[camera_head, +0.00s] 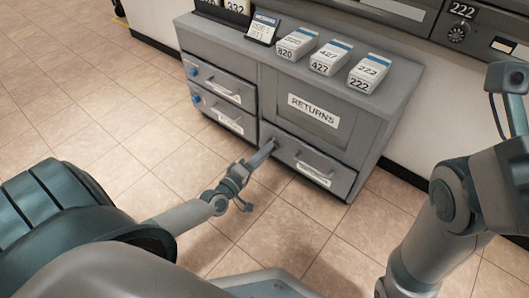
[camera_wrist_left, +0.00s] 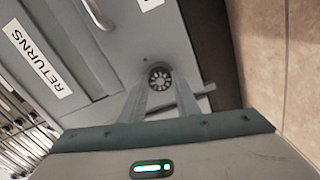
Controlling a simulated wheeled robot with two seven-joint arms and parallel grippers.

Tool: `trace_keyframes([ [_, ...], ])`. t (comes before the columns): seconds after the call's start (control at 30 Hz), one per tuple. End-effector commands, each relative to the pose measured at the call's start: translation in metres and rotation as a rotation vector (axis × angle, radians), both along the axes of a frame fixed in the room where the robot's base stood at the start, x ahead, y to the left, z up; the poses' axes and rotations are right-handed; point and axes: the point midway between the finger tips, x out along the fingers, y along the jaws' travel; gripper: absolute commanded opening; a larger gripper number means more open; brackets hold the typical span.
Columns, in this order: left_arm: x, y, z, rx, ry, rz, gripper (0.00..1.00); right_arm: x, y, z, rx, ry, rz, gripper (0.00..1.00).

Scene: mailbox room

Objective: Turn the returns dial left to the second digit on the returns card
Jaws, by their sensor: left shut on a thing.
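The returns dial (camera_wrist_left: 160,78) is a dark round knob with a pale spoked face, in the left wrist view. My left gripper (camera_wrist_left: 160,92) has a finger on each side of it and is shut on it. In the head view my left gripper (camera_head: 268,150) reaches the left end of the lower drawer (camera_head: 314,165) under the RETURNS panel (camera_head: 313,109) and hides most of the dial. A small card (camera_head: 263,27) stands on the cabinet top; its writing is too small to read, so I cannot tell if it is the returns card. My right gripper is out of view.
The grey cabinet (camera_head: 393,75) has two left drawers with blue knobs. Boxes marked 820 (camera_head: 296,43), 427 (camera_head: 330,57) and 222 (camera_head: 369,72) lie on top. A mailbox with a dial (camera_head: 458,33) is on the wall. The tiled floor (camera_head: 110,125) at left is clear.

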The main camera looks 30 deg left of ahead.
Motion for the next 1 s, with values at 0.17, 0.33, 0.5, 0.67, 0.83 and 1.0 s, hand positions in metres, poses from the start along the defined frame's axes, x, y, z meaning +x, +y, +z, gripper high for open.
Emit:
trace_keyframes([
  [0.17,-0.0003,0.0004,-0.0009,-0.166,0.014,0.0,0.07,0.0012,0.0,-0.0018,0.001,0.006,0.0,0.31],
  [0.33,-0.0003,0.0005,-0.0013,-0.327,0.027,0.0,0.07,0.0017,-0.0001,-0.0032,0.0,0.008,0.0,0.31],
  [0.5,-0.0003,0.0002,-0.0013,-0.475,0.038,0.0,0.07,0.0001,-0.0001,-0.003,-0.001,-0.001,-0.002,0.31],
  [0.67,-0.0004,0.0001,-0.0012,-0.585,0.047,0.0,0.07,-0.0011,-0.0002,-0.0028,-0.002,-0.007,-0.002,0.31],
  [0.83,-0.0004,0.0003,-0.0012,-0.663,0.054,0.0,0.07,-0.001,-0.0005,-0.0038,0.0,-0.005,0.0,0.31],
  [1.0,-0.0005,0.0004,-0.0009,-0.699,0.057,0.0,0.07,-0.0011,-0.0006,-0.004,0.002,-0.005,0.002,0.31],
])
